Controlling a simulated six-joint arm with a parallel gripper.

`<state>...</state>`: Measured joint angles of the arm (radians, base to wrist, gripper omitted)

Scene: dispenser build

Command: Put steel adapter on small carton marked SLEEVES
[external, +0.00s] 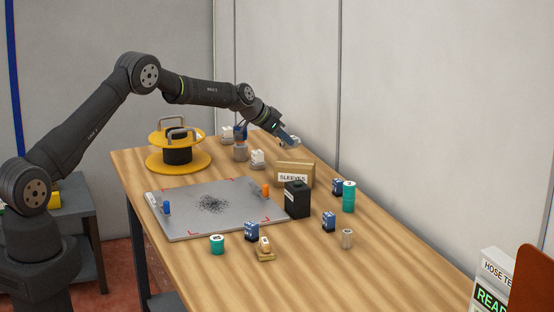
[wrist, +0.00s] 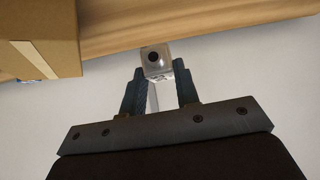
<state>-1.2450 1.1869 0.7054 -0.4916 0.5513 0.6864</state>
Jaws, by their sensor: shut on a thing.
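My gripper (external: 291,139) is shut on a small pale grey, blocky piece with a round dark opening (wrist: 157,58), which looks like the steel adapter. The wrist view shows it between the two fingertips (wrist: 158,78). In the external view the held piece is small and partly hidden by the fingers. The small brown carton marked SLEEVES (external: 295,174) stands on the table, below my gripper in the picture. The carton (wrist: 38,35) also shows at the upper left of the wrist view, apart from the held piece.
A black canister (external: 297,200) stands right in front of the carton. A white fitting (external: 257,158) is to its left, and a teal cylinder (external: 348,197) is to its right. A grey plate (external: 200,220) and a yellow reel (external: 178,158) lie further left. The wall is close behind.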

